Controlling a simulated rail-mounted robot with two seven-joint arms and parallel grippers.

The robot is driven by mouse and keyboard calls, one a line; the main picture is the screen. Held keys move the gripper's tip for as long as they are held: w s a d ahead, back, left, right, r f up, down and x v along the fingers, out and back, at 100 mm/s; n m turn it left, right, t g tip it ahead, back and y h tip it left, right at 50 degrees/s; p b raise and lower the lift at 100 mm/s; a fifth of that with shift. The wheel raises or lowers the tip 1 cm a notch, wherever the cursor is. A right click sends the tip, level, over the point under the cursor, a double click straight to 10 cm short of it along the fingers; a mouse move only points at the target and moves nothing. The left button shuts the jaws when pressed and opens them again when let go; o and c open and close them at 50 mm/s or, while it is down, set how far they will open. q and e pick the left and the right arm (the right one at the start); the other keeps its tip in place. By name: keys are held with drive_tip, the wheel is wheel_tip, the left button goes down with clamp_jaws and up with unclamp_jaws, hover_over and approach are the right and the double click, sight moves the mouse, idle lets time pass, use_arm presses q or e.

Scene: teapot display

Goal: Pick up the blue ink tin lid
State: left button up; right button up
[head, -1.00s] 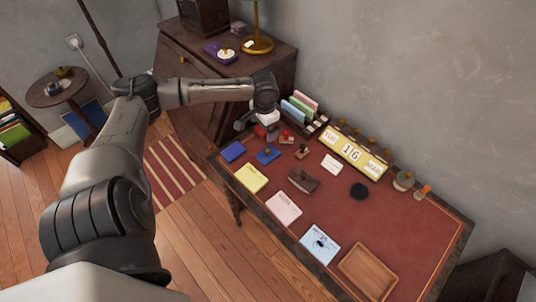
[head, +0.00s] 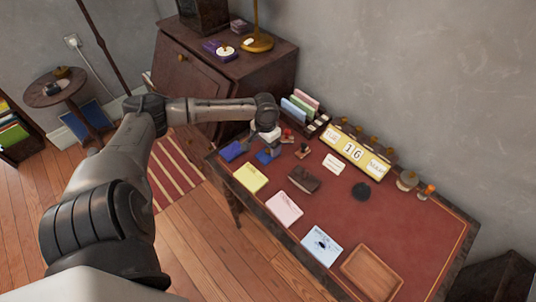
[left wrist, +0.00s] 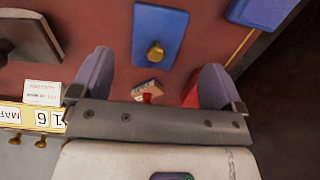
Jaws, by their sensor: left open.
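The blue ink tin lid (head: 267,156) lies flat on the red desk top, partly hidden by my gripper in the head view. My left gripper (head: 262,147) is open and empty, pointing down above the desk's left end. In the left wrist view its two fingers (left wrist: 157,78) are wide apart, and the lid lies just ahead of the gap between them, not gripped. My right gripper is not in view.
A second blue piece (head: 232,151) lies left of the lid, near the desk edge. A small stamp with a red part (left wrist: 148,88) sits below the gap between the fingers. A dark brown blotter (head: 304,178) and yellow pad (head: 250,178) lie nearby. A calendar (head: 352,151) stands behind.

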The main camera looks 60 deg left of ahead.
sight(267, 150)
use_arm(q)
wheel_tip(267, 150, down, 5)
drive_tip(key=shift+w+d+f+b, duration=0.1)
drive_tip(key=shift+w+d+b, duration=0.05)
drive_tip(key=shift+b, duration=1)
drive_tip(key=shift+c, duration=0.4)
drive_tip(key=c, duration=0.9)
